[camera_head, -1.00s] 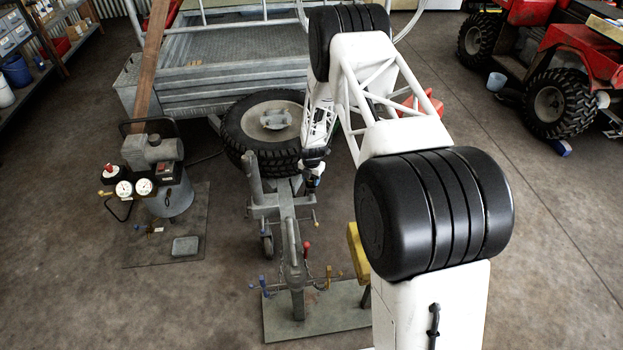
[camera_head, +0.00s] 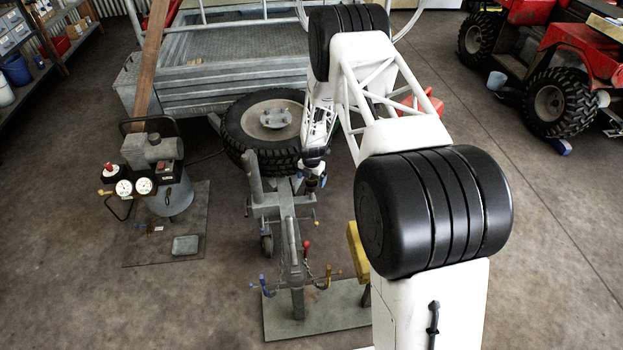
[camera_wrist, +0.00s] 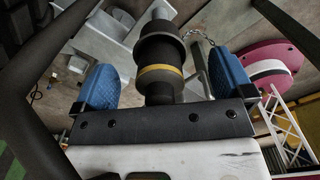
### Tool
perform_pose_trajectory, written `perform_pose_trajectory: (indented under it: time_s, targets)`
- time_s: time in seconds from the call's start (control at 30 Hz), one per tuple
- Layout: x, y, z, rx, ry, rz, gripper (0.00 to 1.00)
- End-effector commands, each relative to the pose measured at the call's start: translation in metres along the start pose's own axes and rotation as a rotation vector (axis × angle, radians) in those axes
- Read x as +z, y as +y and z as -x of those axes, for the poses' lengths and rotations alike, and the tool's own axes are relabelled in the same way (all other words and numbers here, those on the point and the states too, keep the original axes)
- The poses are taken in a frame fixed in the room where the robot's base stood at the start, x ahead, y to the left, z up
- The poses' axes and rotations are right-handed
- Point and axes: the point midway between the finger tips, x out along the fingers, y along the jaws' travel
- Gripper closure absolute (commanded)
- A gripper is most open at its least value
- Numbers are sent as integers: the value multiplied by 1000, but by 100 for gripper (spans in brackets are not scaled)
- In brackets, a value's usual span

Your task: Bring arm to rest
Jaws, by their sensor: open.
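My white arm (camera_head: 378,95) with black joint drums spans the right middle of the head view. Its end and my gripper (camera_head: 315,181) hang low beside the trailer drawbar, small and partly hidden by the arm. In the wrist view my gripper (camera_wrist: 168,82) is open, with its two blue fingertips wide apart. A dark stepped cylinder with a yellow band (camera_wrist: 160,55) shows between the fingers, with gaps on both sides. I cannot tell how far it is from them.
The grey trailer drawbar (camera_head: 290,225) stands just below my gripper. A spare wheel (camera_head: 240,125) is behind it. An air compressor (camera_head: 172,195) stands at left, a yellow block (camera_head: 357,250) near my arm. A red quad (camera_head: 575,75) is at right. Open floor (camera_head: 555,250) lies at lower right.

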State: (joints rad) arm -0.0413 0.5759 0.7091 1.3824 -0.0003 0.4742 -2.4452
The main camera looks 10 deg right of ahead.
Motion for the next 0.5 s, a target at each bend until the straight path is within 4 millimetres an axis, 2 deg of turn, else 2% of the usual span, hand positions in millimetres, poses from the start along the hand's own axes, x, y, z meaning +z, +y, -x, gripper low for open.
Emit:
perform_pose_trajectory:
  time_s: [0.5]
  targets:
    - [0,0,9,0,0,0,1]
